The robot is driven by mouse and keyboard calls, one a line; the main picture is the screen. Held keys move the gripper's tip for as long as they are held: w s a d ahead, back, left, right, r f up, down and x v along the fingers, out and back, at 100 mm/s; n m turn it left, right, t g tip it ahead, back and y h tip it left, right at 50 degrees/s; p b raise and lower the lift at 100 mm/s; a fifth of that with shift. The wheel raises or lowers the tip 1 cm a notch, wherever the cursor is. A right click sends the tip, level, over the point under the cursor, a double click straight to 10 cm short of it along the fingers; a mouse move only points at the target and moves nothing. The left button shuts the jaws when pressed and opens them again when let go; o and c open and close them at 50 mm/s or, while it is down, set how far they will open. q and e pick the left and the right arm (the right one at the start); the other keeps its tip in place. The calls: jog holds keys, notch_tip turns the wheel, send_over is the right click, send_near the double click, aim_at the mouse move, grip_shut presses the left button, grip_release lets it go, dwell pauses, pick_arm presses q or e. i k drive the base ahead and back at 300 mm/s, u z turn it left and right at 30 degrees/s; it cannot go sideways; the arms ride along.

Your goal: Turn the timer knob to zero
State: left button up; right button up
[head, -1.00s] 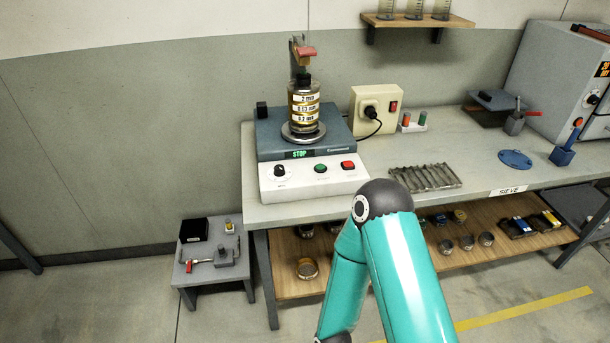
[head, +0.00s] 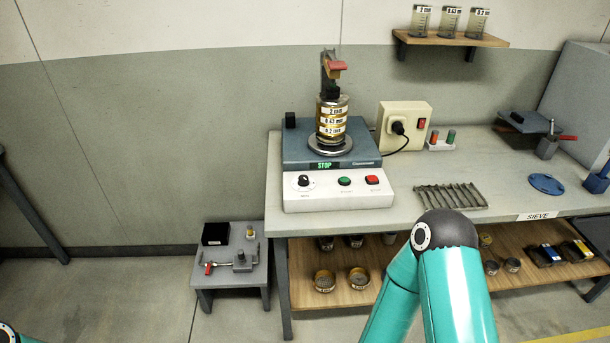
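The timer knob (head: 304,181) is a black dial on the left of the white front panel of the sieve shaker (head: 330,158). A green button (head: 344,181) and a red button (head: 372,180) sit to its right. The green display above reads STOP. A stack of brass sieves (head: 331,120) stands on the shaker, labelled 2 mm, 0.63 mm and 0.2 mm, under a clamp with a red handle (head: 335,65). A teal arm of mine stands in front of the bench at the lower right, apart from the knob. Neither gripper shows.
A socket box (head: 403,129) with a plug stands right of the shaker, and a row of metal pieces (head: 450,196) lies on the bench. A small grey side table (head: 229,271) with tools stands at the lower left.

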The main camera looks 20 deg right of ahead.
aim_at(303, 180)
jog(key=u, duration=0.05)
jog(key=i, duration=1)
jog(key=z, duration=0.05)
